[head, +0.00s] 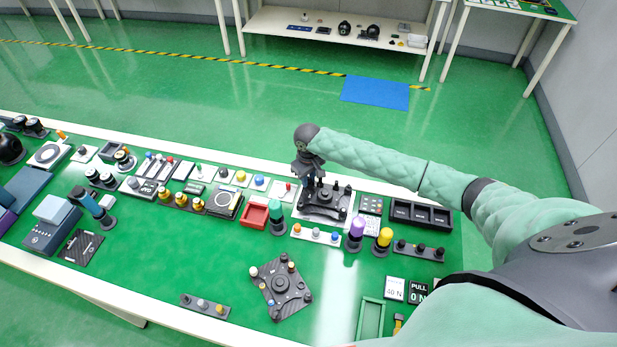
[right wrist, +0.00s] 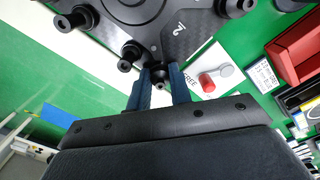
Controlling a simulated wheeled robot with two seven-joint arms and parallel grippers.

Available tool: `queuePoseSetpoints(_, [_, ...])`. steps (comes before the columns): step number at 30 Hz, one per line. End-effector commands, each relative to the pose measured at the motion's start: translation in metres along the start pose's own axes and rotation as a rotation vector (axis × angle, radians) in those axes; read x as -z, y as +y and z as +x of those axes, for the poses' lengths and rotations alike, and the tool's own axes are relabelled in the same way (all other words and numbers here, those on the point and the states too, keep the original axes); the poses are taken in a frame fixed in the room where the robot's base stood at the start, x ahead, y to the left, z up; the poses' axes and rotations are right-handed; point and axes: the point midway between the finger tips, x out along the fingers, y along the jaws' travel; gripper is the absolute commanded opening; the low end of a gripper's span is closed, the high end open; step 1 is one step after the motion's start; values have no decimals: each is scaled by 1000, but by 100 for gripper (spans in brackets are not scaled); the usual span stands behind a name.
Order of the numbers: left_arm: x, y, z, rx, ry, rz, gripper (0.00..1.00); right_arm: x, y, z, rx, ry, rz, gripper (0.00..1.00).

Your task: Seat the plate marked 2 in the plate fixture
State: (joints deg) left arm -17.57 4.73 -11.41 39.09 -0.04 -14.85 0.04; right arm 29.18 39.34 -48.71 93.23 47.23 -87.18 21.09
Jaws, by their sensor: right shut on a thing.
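The dark plate marked 2 (right wrist: 180,42) fills the top of the right wrist view, with several black knobs and a round hub. My right gripper (right wrist: 160,76) is shut on a small black knob at the plate's edge. In the head view the gripper (head: 309,178) comes down at the far left corner of this dark plate (head: 327,203). The plate is over a white base (head: 300,213) near the table's back edge. Whether it rests fully down is hidden. A second dark plate (head: 281,286) with knobs lies on the green table nearer me. My left gripper is out of view.
Purple (head: 356,234) and yellow (head: 383,241) knobs stand in front. A black compartment tray (head: 420,214) is at right. Bare green table surrounds the second plate.

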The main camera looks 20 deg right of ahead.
Motion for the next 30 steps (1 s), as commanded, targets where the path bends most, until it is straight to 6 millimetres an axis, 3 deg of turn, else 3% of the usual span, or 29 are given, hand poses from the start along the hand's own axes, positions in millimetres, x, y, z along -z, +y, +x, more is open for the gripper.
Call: queuePoseSetpoints(30, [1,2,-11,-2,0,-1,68,0,0,-1,1,-1,1,0])
